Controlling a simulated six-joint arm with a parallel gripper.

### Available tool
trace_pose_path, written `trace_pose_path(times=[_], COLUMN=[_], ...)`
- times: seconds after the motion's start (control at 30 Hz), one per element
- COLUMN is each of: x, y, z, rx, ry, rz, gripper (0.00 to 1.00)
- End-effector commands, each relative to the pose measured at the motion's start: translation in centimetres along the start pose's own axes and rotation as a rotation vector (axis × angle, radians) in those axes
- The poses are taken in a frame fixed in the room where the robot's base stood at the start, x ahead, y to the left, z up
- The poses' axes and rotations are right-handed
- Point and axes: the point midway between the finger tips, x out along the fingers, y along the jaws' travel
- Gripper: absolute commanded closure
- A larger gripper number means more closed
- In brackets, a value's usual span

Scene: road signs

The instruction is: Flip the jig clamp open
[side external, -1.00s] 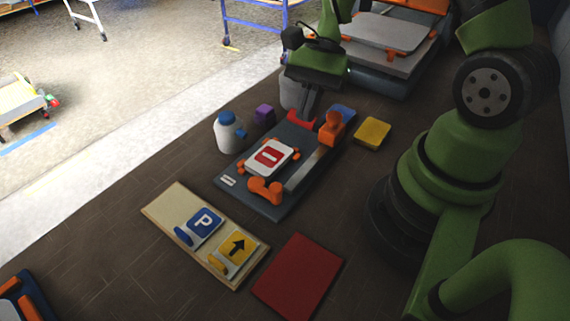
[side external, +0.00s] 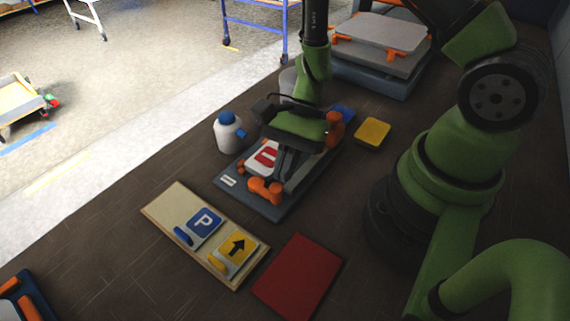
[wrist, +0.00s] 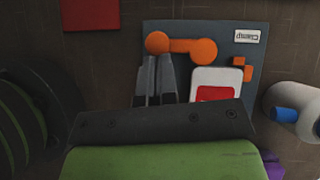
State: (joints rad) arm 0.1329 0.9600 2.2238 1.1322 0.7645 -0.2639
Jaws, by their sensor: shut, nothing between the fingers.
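The grey jig board (side external: 229,181) lies on the dark floor with a white-and-red sign plate (side external: 263,157) on it. The plate also shows in the wrist view (wrist: 207,79). The orange clamp piece with rounded ends (side external: 264,188) lies across the jig's near end; in the wrist view it is a horizontal orange bar (wrist: 185,45). A second orange part (side external: 335,125) stands at the far end. My gripper (side external: 282,182) is shut and empty, pointing down over the jig. In the wrist view its fingertips (wrist: 157,58) are just below the clamp's round left end; contact cannot be told.
A wooden rack (side external: 164,210) holds a blue parking sign (side external: 206,221) and a yellow arrow sign (side external: 239,246). A red mat (side external: 298,276) lies at the front. A white bottle with a blue cap (side external: 227,136) stands left of the jig; a yellow block (side external: 373,132) lies right.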

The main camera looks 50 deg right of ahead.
Motion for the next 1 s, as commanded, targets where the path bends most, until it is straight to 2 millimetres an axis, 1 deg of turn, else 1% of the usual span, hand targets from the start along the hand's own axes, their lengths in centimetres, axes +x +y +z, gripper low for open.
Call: trace_pose_path(times=[1.0], x=[0.51], y=[0.36], z=[0.67], rx=[0.000], ry=[-0.001], rz=[0.001], gripper=[1.00])
